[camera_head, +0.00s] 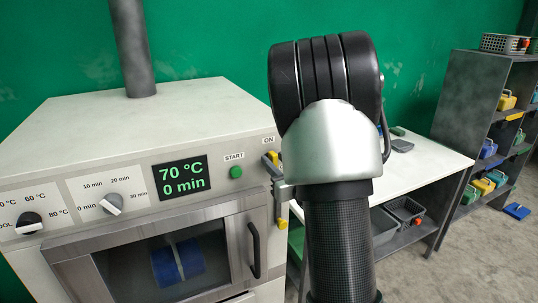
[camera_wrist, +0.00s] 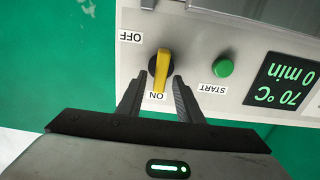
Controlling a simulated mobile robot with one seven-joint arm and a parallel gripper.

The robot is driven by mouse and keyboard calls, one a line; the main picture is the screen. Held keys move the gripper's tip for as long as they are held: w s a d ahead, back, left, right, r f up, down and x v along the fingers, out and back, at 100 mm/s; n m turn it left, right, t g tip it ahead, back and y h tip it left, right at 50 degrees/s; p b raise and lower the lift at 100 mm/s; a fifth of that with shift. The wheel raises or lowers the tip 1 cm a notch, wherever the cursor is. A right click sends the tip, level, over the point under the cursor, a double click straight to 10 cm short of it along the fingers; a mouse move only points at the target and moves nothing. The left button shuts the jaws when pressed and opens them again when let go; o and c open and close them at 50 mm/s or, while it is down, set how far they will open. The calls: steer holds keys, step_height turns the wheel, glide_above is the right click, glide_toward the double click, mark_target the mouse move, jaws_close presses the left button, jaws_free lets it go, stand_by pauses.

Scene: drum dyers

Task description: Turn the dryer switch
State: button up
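The dryer switch is a yellow lever on a dark round base (camera_wrist: 161,66), on the dryer's pale front panel in the wrist view. The lever lies lengthwise in the picture, its lower end close to the ON label (camera_wrist: 157,96). The OFF label (camera_wrist: 131,37) is up and to the left. My gripper (camera_wrist: 157,78) is open, with one dark finger on each side of the lever; gaps show, and contact cannot be told. In the head view, yellow of the switch (camera_head: 272,159) shows beside my arm, which hides most of my gripper.
The dryer (camera_head: 150,125) has a green START button (camera_head: 236,172), a display (camera_head: 184,178) reading 70 °C and 0 min, a time knob (camera_head: 111,204) and a temperature knob (camera_head: 29,223). Its door handle (camera_head: 254,250) is below. A white table (camera_head: 425,168) and shelf (camera_head: 466,105) stand right.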

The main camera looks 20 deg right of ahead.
steer(key=shift+w, duration=0.15)
jaws_close()
